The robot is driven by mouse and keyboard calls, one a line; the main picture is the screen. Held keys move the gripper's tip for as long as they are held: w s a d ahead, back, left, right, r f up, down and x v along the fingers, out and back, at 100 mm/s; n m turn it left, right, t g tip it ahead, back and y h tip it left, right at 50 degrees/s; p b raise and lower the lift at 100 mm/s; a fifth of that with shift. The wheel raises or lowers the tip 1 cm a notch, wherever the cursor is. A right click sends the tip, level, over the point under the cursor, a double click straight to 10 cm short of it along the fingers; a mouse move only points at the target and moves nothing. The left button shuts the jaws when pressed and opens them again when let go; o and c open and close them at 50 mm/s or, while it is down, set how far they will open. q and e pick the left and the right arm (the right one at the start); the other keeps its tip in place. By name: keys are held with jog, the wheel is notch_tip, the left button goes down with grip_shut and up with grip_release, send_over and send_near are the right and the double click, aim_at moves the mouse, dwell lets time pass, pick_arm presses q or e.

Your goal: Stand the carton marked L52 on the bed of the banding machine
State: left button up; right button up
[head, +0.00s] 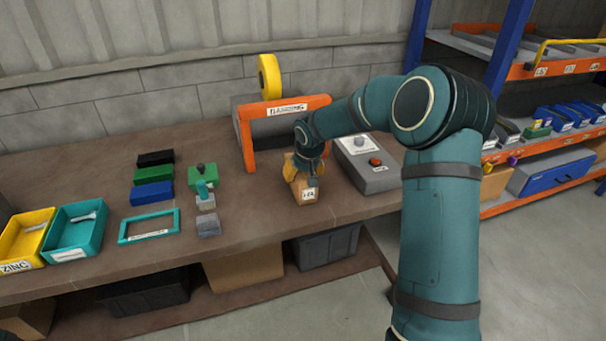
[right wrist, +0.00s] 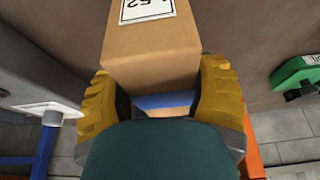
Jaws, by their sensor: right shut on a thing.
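The carton (head: 304,193), a small brown box with a white label, is between the yellow finger pads of my right gripper (head: 302,171), in front of the orange arch of the banding machine (head: 245,147). In the right wrist view the carton (right wrist: 150,50) sits between both pads, its partly cut-off label ending in 52. My right gripper (right wrist: 162,100) is shut on it. The carton looks about upright; whether its base touches the bench is unclear. The arm and carton hide part of the machine's bed. My left gripper is out of view.
A grey control box (head: 376,178) with a red button stands close right of the carton. The bench's front edge (head: 250,236) is near.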

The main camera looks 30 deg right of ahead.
jog(key=o, duration=1.4)
jog(key=shift+f, duration=0.1)
jog(key=shift+c, duration=0.2)
jog(key=shift+r, duration=0.35)
jog(key=p+v, duration=0.2)
jog(key=v, duration=0.8)
jog(key=shift+s+r, duration=0.15)
jog(key=shift+s, duration=0.05)
jog(key=shift+s+a+r, duration=0.1)
jog(key=shift+s+r, duration=0.15)
jog(key=shift+r, duration=0.3)
